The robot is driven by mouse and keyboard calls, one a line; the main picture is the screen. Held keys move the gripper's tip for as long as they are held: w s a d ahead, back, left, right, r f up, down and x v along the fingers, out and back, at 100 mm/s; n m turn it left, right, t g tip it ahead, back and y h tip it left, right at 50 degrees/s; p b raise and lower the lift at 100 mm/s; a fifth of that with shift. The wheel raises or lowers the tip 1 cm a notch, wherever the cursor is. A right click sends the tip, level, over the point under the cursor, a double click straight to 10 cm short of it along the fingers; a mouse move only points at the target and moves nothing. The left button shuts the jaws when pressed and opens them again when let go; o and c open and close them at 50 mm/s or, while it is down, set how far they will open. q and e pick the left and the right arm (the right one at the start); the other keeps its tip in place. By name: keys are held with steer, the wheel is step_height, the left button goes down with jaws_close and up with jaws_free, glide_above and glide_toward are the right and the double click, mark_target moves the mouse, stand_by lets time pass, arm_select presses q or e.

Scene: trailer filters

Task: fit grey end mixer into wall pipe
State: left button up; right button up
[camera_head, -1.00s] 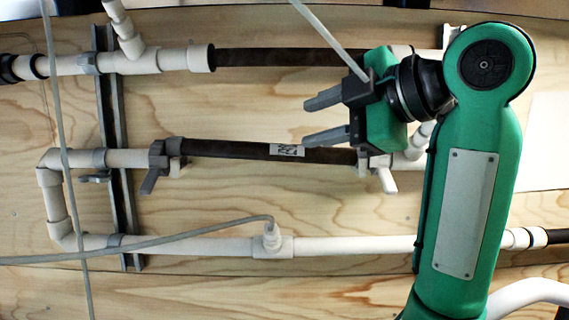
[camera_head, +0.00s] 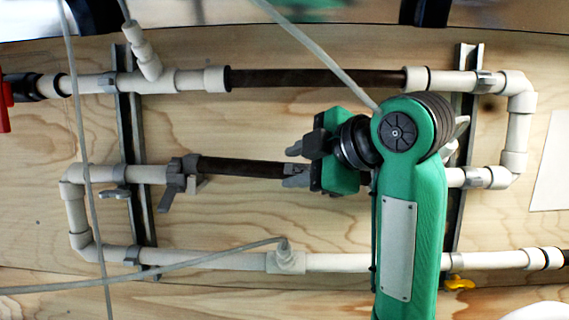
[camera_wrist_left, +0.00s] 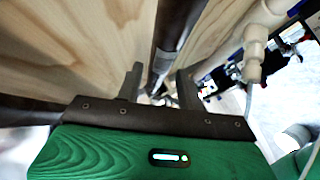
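A dark brown mixer tube (camera_head: 245,167) lies level in the middle row of the wall pipe (camera_head: 145,174). A grey valve with a hanging lever (camera_head: 180,180) is at its left end; my arm hides its right end in the head view. My left gripper (camera_head: 296,166) is at the right part of this tube, fingers pointing left. In the wrist view a dark tube with a grey band (camera_wrist_left: 165,58) runs between the two fingers (camera_wrist_left: 156,85), which stand apart with gaps beside it. I cannot tell whether they touch it. My right gripper is not in view.
Another dark tube (camera_head: 315,78) sits between white pipes in the upper row. A lower white pipe (camera_head: 345,262) carries a tee with a grey hose (camera_head: 180,262). Thin hoses (camera_head: 315,48) cross the wooden board (camera_head: 250,215). Metal rails (camera_head: 138,140) hold the pipes. A yellow handle (camera_head: 459,284) is low right.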

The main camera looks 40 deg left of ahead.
mark_target(288, 167)
arm_select(q)
steer(key=p+x, duration=0.1)
steer(key=x, duration=0.2)
steer(key=shift+w+a+p, duration=0.1)
steer(key=shift+a+p, duration=0.2)
steer(key=shift+a+f, duration=0.25)
steer(key=shift+a, duration=0.05)
steer(key=shift+d, duration=0.1)
steer(key=shift+d, duration=0.1)
jaws_close()
